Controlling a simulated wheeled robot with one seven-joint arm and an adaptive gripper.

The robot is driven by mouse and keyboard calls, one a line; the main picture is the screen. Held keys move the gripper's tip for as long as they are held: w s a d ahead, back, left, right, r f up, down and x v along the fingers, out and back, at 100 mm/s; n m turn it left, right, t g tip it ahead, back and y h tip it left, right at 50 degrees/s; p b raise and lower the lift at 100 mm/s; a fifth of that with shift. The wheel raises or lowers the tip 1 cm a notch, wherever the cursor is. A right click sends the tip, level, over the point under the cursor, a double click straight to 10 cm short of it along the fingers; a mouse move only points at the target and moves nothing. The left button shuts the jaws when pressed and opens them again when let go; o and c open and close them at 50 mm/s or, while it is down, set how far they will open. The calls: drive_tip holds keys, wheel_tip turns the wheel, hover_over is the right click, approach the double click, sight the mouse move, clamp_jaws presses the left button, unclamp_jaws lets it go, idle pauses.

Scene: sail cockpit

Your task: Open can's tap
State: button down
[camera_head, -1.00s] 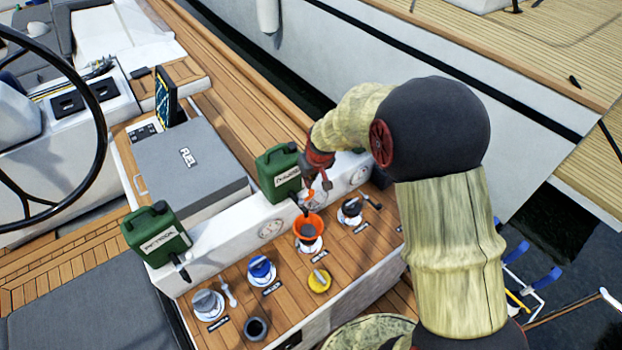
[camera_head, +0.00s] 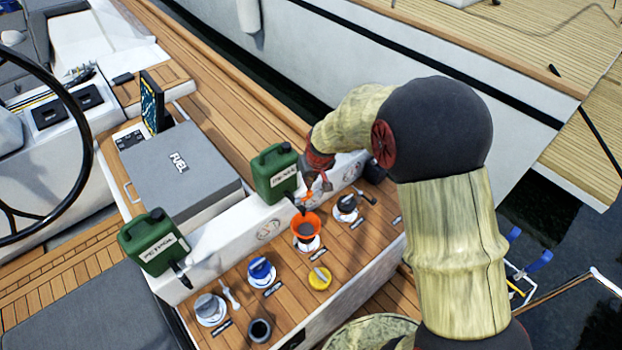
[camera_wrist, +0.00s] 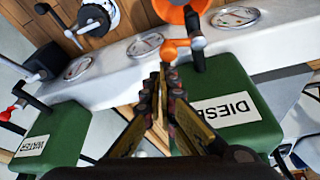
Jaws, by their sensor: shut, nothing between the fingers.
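The green diesel can (camera_head: 274,172) stands on the white ledge, its label readable in the wrist view (camera_wrist: 224,108). Its black spout (camera_wrist: 196,42) carries an orange tap handle (camera_wrist: 172,47) and points towards an orange funnel (camera_head: 306,225). My gripper (camera_wrist: 163,76) is shut and empty, with its fingertips close to the orange handle; I cannot tell whether they touch it. In the head view my gripper (camera_head: 326,180) is beside the diesel can, partly hidden by my wrist.
A green petrol can (camera_head: 153,243) stands at the left. A green water can (camera_wrist: 50,140) with a red tap handle (camera_wrist: 12,112) shows in the wrist view. Several filler caps, including a blue one (camera_head: 262,269), sit on the wooden deck.

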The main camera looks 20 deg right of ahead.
drive_tip(key=s+m+h+b, duration=0.2)
drive_tip(key=s+m+b, duration=0.4)
drive_tip(key=b, duration=0.1)
drive_tip(key=shift+s+a, duration=0.15)
drive_tip(key=shift+s, duration=0.15)
idle(1.0)
drive_tip(key=shift+s+a, duration=0.1)
drive_tip(key=shift+r, duration=0.15)
idle(0.6)
